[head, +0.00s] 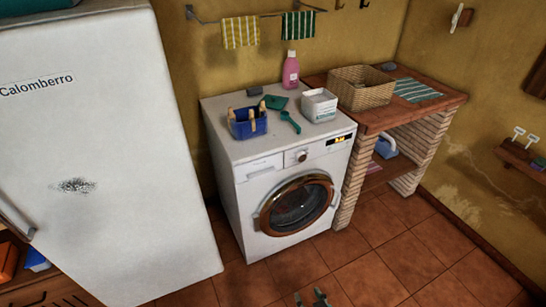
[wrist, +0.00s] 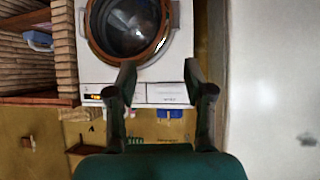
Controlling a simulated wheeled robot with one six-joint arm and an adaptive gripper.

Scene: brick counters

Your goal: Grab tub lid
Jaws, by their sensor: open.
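A white tub (head: 319,106) with a printed label stands on top of the white washing machine (head: 262,160), near its right side. A flat teal-green piece (head: 275,102), which looks like the tub's lid, lies on the machine top behind and left of the tub. My gripper (head: 312,299) is at the bottom edge of the head view, low in front of the machine and well apart from the lid. In the upside-down wrist view its two fingers (wrist: 160,76) are spread with nothing between them, facing the machine's front. The lid cannot be made out there.
A teal scoop (head: 290,122), a blue caddy with pegs (head: 248,122) and a pink bottle (head: 291,70) surround the lid area. A wicker basket (head: 361,87) sits on the brick counter at right. A fridge (head: 100,150) stands at left. The floor in front is clear.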

